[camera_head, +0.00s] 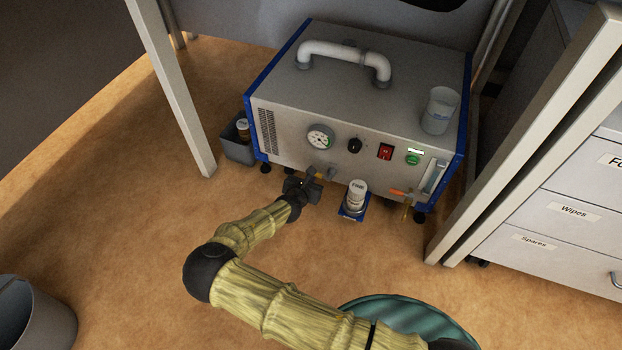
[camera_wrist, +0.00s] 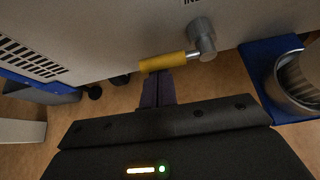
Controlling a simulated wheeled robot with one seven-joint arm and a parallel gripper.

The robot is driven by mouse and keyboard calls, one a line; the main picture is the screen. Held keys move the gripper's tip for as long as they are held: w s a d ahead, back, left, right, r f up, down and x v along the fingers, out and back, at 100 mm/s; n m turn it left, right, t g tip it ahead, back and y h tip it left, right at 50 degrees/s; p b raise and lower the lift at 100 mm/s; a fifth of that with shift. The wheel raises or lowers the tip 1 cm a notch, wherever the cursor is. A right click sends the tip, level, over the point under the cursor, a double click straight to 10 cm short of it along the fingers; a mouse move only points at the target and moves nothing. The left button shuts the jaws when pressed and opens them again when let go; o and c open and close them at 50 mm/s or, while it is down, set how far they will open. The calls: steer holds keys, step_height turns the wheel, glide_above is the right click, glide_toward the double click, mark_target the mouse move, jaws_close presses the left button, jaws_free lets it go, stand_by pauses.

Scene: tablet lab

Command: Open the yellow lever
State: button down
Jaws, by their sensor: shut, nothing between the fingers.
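The yellow lever (camera_wrist: 163,62) sticks out to the left from a grey round pivot (camera_wrist: 203,38) on the front of the grey machine, tilted slightly down at its free end. In the head view the lever (camera_head: 318,175) shows small, low on the machine's front below the gauge, partly crowded by my gripper (camera_head: 304,186). In the wrist view my gripper (camera_wrist: 158,80) is shut and empty. Its dark fingertips are right at the underside of the lever, near its middle. I cannot tell whether they touch it.
The machine (camera_head: 350,95) has an orange-handled valve (camera_head: 398,192) at its lower right. A white-capped jar (camera_head: 357,192) stands on a blue holder in front, right of my gripper. A grey bin (camera_head: 238,140) is at the machine's left.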

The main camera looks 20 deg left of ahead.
steer(key=shift+s+a+r+p, duration=0.1)
steer(key=shift+s+r+p, duration=0.15)
steer(key=shift+p, duration=0.2)
